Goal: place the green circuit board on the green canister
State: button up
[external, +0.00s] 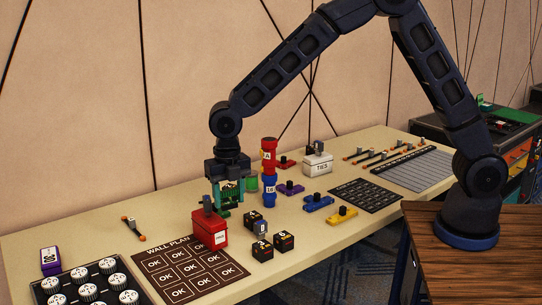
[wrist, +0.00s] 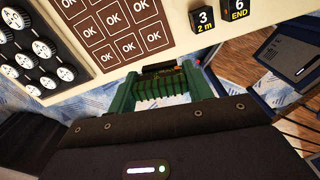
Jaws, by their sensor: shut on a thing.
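My gripper (external: 227,205) is shut on the green circuit board (external: 229,190) and holds it above the table, behind the red box. In the wrist view the board (wrist: 160,85) spans the space between the two green fingers, with its dark edge facing away. The green canister (external: 252,184) stands on the table just right of and behind my gripper in the external view. It is partly hidden and does not show in the wrist view. The board and canister appear apart, but their depth gap is hard to judge.
The red box (external: 211,230) stands close in front of my gripper. Stacked red and blue canisters (external: 269,157) stand right of the green canister. Black numbered cubes (external: 284,241) lie nearer the front edge. The wall plan mat (external: 172,290) and a black tray of round knobs (external: 65,283) lie left.

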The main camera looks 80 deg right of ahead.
jog(key=w+d+r+m, duration=0.2)
jog(key=w+d, duration=0.2)
jog(key=d, duration=0.6)
notch_tip(320, 180, up, 6)
jog(key=m, duration=0.5)
send_over(251, 181)
jog(key=d, duration=0.2)
jog(key=f, duration=2)
jog(key=shift+w+d, duration=0.1)
jog(key=shift+d, duration=0.15)
jog(key=o, duration=0.9)
jog(key=shift+f, duration=0.1)
jog(key=shift+o, duration=0.2)
